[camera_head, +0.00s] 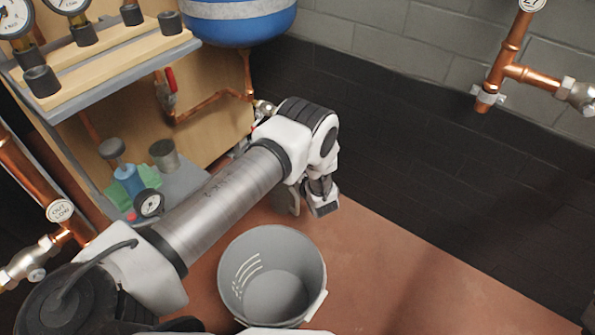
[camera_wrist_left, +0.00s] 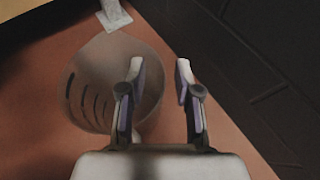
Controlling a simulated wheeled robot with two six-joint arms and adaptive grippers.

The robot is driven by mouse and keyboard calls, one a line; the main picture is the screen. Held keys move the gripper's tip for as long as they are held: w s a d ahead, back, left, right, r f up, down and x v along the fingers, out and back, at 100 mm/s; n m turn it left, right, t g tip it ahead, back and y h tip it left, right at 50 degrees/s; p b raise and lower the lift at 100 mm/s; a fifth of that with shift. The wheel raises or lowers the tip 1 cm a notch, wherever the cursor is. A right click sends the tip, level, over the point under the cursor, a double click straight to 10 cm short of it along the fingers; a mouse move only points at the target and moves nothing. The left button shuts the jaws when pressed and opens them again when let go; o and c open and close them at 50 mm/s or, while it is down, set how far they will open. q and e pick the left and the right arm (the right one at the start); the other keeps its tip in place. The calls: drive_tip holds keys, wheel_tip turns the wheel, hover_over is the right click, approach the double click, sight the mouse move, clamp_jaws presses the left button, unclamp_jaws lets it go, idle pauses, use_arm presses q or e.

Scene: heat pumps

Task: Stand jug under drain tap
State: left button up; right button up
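The jug (camera_head: 242,292) is a grey, round, open-topped vessel with pale measuring marks inside. It stands upright on the reddish floor, in the lower middle of the head view. It also shows in the left wrist view (camera_wrist_left: 88,62), beyond the fingers. My left gripper (camera_head: 308,208) points down beyond the jug's far rim, to the upper right of it. Its two fingers (camera_wrist_left: 160,68) are apart with nothing gripped between them. A brass tap (camera_head: 265,108), likely the drain tap, shows under the blue tank, partly behind my left arm. My right gripper is not in view.
The blue tank (camera_head: 240,22) hangs at the top against a wooden panel. Copper pipes (camera_head: 507,55) run on the right wall. Floor right of the jug is clear.

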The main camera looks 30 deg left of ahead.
use_arm(q)
drive_tip(key=p+v, duration=0.5)
drive_tip(key=v, duration=0.6)
drive_tip(key=shift+s+d+r, duration=0.2)
drive_tip(key=shift+s+d, duration=0.05)
drive_tip(key=shift+d, duration=0.05)
